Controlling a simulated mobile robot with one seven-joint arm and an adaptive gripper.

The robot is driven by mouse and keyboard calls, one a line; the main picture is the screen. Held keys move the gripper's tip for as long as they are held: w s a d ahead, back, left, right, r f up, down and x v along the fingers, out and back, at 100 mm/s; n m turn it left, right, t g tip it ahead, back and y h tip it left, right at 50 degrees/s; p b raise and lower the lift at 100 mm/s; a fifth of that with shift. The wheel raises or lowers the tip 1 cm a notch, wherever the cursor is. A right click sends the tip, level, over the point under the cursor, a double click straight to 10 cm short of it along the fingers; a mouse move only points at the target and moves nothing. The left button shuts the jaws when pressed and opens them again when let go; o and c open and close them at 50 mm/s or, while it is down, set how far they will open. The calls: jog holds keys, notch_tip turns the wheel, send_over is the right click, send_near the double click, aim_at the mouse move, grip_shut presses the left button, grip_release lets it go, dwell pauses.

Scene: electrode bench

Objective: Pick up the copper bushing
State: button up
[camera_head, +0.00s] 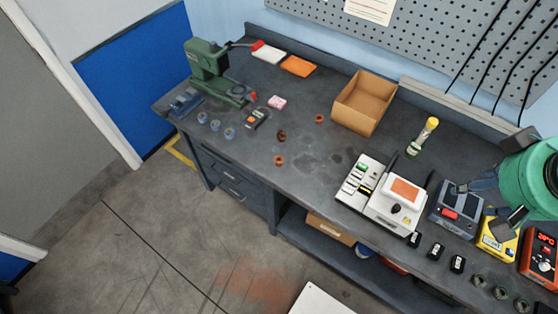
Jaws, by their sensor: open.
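Three small ring-shaped parts lie apart on the dark bench top, left of its middle. One copper-orange ring (279,160) is near the front edge. Another copper-orange ring (320,118) is farther back, left of the cardboard box. A darker brown part (281,135) lies between them. I cannot tell for sure which one is the copper bushing. My gripper (478,209) is at the far right, on my green arm, above the devices there. Its fingers are spread, and no held object shows. It is far from the rings and hides part of the bench.
The bench (310,160) has bare room around the rings. An open cardboard box (365,102) stands behind, and a white device (387,195) and a yellow-capped bottle (423,137) stand to the right. A green machine (207,62) and several blue-grey rings are at the left.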

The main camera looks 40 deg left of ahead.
jog(key=w+a+f+n+g, duration=0.25)
jog(key=w+a+n, duration=0.55)
jog(key=a, duration=0.4)
jog(key=n+g, duration=0.2)
jog(key=n, duration=1.6)
send_over(278, 157)
notch_tip(278, 157, down, 23)
jog(key=shift+s+d+r+h, duration=0.1)
jog(key=shift+s+d+h, duration=0.3)
jog(key=shift+f+b, duration=0.45)
jog(key=shift+f, duration=3.85)
jog(key=shift+f, duration=0.1)
jog(key=shift+f+b, duration=0.6)
jog(key=shift+f, duration=1.95)
